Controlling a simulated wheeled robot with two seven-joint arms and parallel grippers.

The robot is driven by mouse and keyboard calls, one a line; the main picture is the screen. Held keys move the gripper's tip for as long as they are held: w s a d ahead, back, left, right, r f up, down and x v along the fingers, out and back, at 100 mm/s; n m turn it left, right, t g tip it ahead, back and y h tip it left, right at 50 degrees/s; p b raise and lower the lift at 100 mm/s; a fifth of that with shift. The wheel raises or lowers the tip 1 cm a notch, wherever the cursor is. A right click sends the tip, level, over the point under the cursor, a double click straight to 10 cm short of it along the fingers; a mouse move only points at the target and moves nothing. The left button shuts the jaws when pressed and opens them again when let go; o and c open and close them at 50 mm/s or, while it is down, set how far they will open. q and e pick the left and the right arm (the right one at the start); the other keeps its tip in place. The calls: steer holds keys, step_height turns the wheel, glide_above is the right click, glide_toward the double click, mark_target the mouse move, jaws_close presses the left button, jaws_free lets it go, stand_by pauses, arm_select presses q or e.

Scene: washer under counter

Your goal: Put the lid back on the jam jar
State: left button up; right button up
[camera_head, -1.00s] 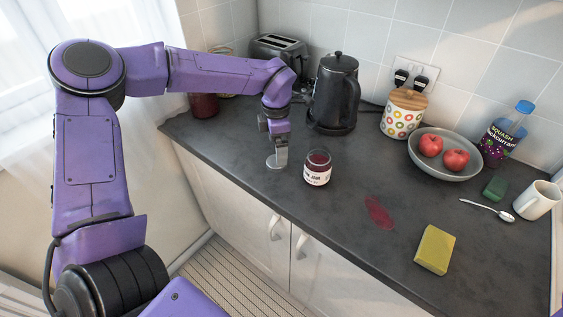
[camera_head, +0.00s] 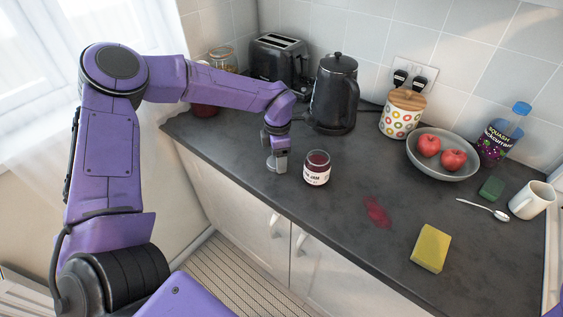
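The jam jar (camera_head: 317,168) stands upright and open on the dark counter, with dark red jam and a white label. A flat grey disc, which looks like the lid (camera_head: 270,164), lies on the counter just left of the jar. My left gripper (camera_head: 278,163) points down over the disc, and its fingers hide most of it. Whether the fingers are open or shut on the disc cannot be made out. A gap of bare counter separates the gripper from the jar. My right gripper is out of view.
Behind are a kettle (camera_head: 334,95), a toaster (camera_head: 279,62) and a spotted canister (camera_head: 400,116). On the right are a fruit bowl (camera_head: 443,168), a mug (camera_head: 532,200) and a spoon (camera_head: 483,209). A red spill (camera_head: 377,211) and a yellow sponge (camera_head: 430,248) lie right of the jar.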

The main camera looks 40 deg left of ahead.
arm_select(q)
steer(key=shift+r, duration=0.15)
steer(key=shift+r+b, duration=0.3)
steer(key=shift+b, duration=0.1)
steer(key=s+d+r+b, duration=0.4)
steer(key=d+r+b, duration=0.1)
steer(key=d+r, duration=0.7)
steer(key=shift+s+d, duration=0.2)
steer(key=shift+d, duration=0.55)
